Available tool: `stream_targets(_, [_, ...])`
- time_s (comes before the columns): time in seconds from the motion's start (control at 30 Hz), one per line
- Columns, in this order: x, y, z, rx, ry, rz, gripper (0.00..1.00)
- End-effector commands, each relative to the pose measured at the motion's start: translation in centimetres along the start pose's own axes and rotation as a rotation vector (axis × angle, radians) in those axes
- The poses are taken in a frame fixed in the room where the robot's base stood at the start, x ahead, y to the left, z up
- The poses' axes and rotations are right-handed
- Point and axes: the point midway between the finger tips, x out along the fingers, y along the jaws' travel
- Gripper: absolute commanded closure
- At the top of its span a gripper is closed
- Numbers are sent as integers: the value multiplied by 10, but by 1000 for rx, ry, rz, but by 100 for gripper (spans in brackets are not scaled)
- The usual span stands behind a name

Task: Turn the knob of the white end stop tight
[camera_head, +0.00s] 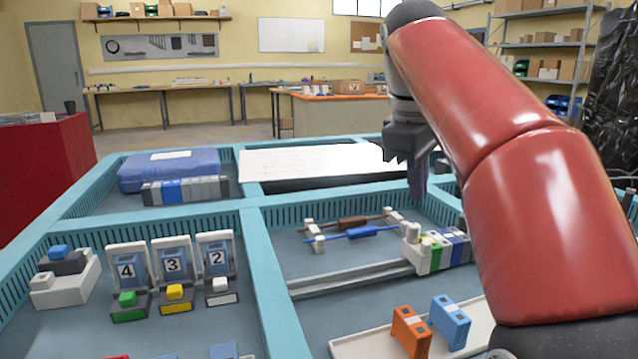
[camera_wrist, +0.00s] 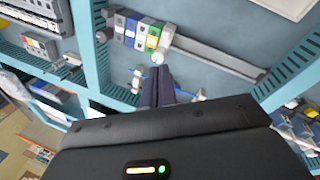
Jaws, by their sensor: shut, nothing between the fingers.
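The white end stop (camera_head: 411,247) sits at the left end of a row of terminal blocks on a metal rail in the head view. In the wrist view the white end stop (camera_wrist: 165,36) is at the near end of the row, with a small pale round knob beside it. My gripper (camera_head: 417,192) is above and behind the row in the head view, apart from it. In the wrist view my gripper (camera_wrist: 159,70) is shut and empty, its dark fingertips pointing toward the end stop. The fingers hide part of the tray beneath them.
The metal rail (camera_head: 345,280) runs left of the blocks. Brown and blue rod pieces (camera_head: 371,231) on white holders stand behind the rail. An orange block (camera_head: 409,330) and a blue block (camera_head: 450,322) stand in front. Teal dividers (camera_head: 258,270) border the compartment.

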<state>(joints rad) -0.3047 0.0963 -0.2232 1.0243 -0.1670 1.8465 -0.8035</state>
Motion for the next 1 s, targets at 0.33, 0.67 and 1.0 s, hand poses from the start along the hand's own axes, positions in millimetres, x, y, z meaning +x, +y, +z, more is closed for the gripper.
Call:
stream_targets(0.33, [37,-10,1,-12,0,-1,100])
stream_targets(0.67, [66,-17,1,-10,0,-1,100])
stream_targets(1.0, [67,-17,1,-10,0,-1,100])
